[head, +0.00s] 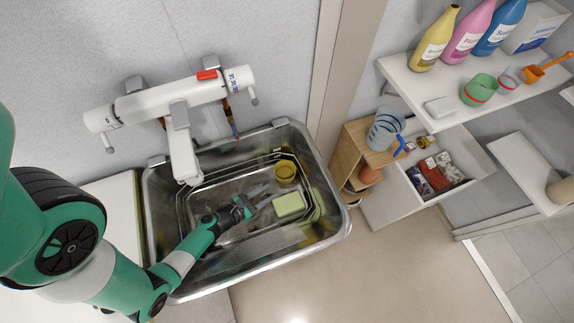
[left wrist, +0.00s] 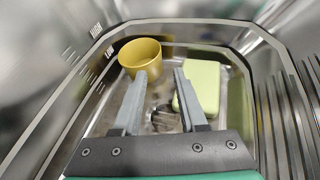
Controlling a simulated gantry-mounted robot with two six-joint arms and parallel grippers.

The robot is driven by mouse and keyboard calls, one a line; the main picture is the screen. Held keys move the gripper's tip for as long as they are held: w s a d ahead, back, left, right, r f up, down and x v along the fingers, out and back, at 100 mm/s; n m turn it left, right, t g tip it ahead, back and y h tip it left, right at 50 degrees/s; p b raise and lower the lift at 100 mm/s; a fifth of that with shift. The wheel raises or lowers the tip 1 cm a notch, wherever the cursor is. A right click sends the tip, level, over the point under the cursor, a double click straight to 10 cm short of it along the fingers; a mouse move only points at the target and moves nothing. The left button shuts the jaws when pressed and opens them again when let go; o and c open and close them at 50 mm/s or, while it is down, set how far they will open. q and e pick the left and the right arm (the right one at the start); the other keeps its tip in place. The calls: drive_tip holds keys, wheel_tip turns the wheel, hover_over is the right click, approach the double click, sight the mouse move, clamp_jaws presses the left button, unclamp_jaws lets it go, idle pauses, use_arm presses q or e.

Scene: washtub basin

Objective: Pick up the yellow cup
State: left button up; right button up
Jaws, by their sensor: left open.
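The yellow cup (head: 285,171) stands in the metal basin, near its back right in the head view. In the left wrist view the yellow cup (left wrist: 141,56) is upright with its open mouth visible, just beyond and left of the fingertips. My left gripper (head: 257,196) is inside the basin, open and empty, pointing toward the cup. In the left wrist view the left gripper (left wrist: 160,75) has its fingers apart, with the left fingertip overlapping the cup's lower edge in the picture. I cannot tell whether they touch. My right gripper is not in view.
A pale green block (head: 289,204) lies beside the cup, close to my right fingertip in the left wrist view (left wrist: 203,88). Shelves with bottles stand right.

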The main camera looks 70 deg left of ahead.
sight(285, 173)
use_arm(q)
drive_tip(key=x, duration=0.1)
drive_tip(key=b+x, duration=0.1)
drive_tip(key=x, duration=0.3)
drive_tip(key=shift+w+a+b, duration=0.15)
drive_tip(key=shift+a+b, duration=0.2)
drive_tip(key=shift+w+a, duration=0.1)
drive_tip(key=shift+w, duration=0.3)
drive_tip(key=b+x, duration=0.2)
drive_tip(key=x, duration=0.2)
drive_tip(key=shift+w+f, duration=0.15)
drive_tip(key=shift+w+a, duration=0.1)
drive_tip(key=shift+w, duration=0.3)
drive_tip(key=shift+c, duration=0.4)
clamp_jaws()
